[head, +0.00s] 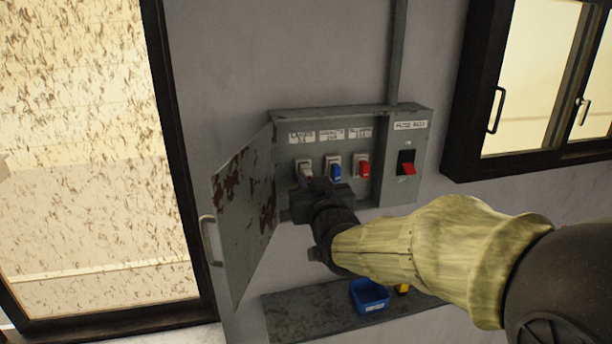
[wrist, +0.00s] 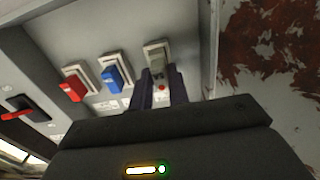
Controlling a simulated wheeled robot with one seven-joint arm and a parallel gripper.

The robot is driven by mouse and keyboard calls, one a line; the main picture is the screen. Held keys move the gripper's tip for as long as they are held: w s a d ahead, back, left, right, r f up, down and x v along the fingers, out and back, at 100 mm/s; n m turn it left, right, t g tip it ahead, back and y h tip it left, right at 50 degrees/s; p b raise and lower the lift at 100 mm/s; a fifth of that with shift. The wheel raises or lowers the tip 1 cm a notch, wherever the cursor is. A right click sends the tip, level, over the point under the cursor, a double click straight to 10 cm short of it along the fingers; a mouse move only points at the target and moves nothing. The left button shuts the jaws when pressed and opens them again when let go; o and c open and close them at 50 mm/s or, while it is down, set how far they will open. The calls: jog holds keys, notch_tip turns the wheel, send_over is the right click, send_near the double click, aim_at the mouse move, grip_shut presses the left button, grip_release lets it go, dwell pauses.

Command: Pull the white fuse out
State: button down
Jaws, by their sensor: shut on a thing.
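The white fuse (head: 305,170) is the leftmost of three in the open wall box (head: 420,160) in the head view. It also shows in the wrist view (wrist: 157,56), in its pale holder at the top. My gripper (head: 316,186) reaches into the box from below right. In the wrist view my gripper's two dark fingers (wrist: 165,90) are shut on the fuse's near end, one on each side. The fuse still appears to be in its holder. The part between the fingers is partly hidden.
The blue fuse (head: 335,171) and red fuse (head: 363,168) sit to its right. A red-and-black switch (head: 406,163) is farther right. The rusty box door (head: 245,210) stands open at the left. Below, a ledge (head: 300,310) holds a blue bin (head: 369,296).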

jog(key=shift+s, duration=0.2)
jog(key=shift+s+d, duration=0.15)
jog(key=shift+s, duration=0.15)
jog(key=shift+s+d, duration=0.1)
jog(key=shift+b, duration=0.3)
jog(key=shift+s, duration=0.45)
jog(key=shift+s+d, duration=0.15)
jog(key=shift+s, duration=0.1)
jog(key=shift+s+d, duration=0.1)
jog(key=shift+s, duration=0.1)
